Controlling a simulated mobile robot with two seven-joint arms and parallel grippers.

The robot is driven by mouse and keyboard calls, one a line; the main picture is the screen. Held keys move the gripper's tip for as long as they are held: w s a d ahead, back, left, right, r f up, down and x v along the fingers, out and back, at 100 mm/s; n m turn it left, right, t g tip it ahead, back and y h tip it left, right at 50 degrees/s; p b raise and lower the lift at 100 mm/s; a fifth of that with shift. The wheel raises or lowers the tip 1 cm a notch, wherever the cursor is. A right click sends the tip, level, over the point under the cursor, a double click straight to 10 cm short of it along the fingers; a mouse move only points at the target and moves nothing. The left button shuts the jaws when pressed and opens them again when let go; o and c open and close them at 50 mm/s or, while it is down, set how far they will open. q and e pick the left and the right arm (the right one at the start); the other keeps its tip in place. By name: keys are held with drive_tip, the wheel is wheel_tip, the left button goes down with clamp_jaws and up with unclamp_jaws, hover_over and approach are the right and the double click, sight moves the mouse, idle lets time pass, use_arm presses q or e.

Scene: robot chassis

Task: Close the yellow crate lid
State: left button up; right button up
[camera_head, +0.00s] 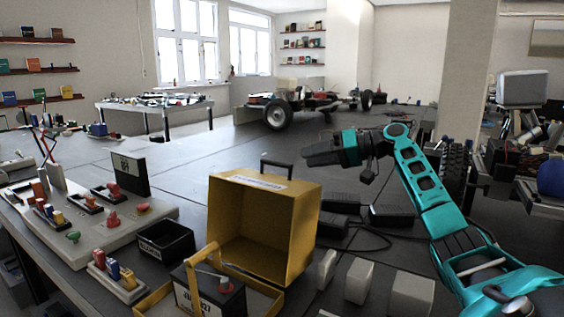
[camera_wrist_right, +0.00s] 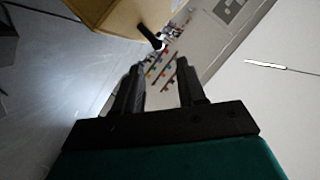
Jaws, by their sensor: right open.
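The yellow crate shows in the head view as a large hollow yellow part (camera_head: 300,235), standing with its open face turned toward the left and front. A dark handle (camera_head: 277,165) sits on its top edge. A shallow yellow frame (camera_head: 262,296) lies in front of it. I cannot tell for sure which part is the lid. My right gripper (camera_head: 308,151) is open and empty, above and behind the crate's right side, apart from it. In the right wrist view, a yellow face (camera_wrist_right: 115,12) and the black handle (camera_wrist_right: 150,37) lie beyond the fingers. My left gripper is out of view.
A black box with a white label (camera_head: 212,295) stands at the front yellow frame. A small black bin (camera_head: 165,243) and a grey panel with coloured switches (camera_head: 85,235) are to the left. White blocks (camera_head: 358,281) and black adapters with cables (camera_head: 392,214) are to the right.

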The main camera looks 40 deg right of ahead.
drive_tip(key=x, duration=0.8)
drive_tip(key=shift+w+a+f, duration=0.1)
drive_tip(key=shift+w+a, duration=0.1)
drive_tip(key=shift+w, duration=0.15)
clamp_jaws()
